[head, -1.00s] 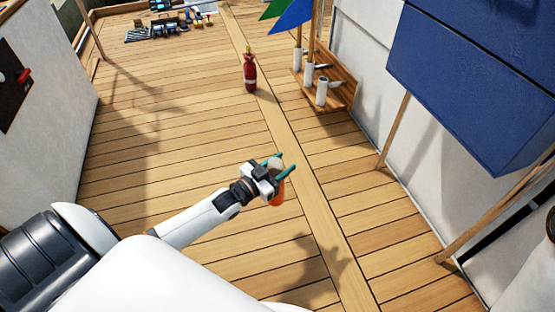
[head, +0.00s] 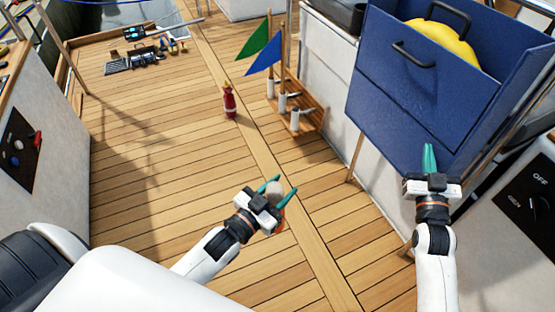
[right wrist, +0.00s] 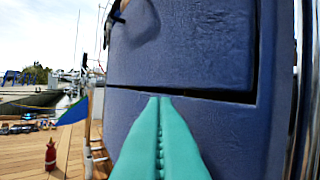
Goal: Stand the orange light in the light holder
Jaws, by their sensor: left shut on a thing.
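My left gripper (head: 274,188) is shut on the orange light, above the deck in the head view. A wooden rack (head: 313,122) with white tube holders stands against the white wall, farther off. Flags rise from two tubes; the nearest tube (head: 294,120) has no flag in it. My right gripper (head: 429,158) has its green fingers together and empty, in front of the blue locker; they also show in the right wrist view (right wrist: 160,135).
A red bottle-like object (head: 229,101) stands on the deck left of the rack. The blue locker (head: 400,100) with its open top holds something yellow. Tools lie at the far left. The planked deck between my left gripper and the rack is clear.

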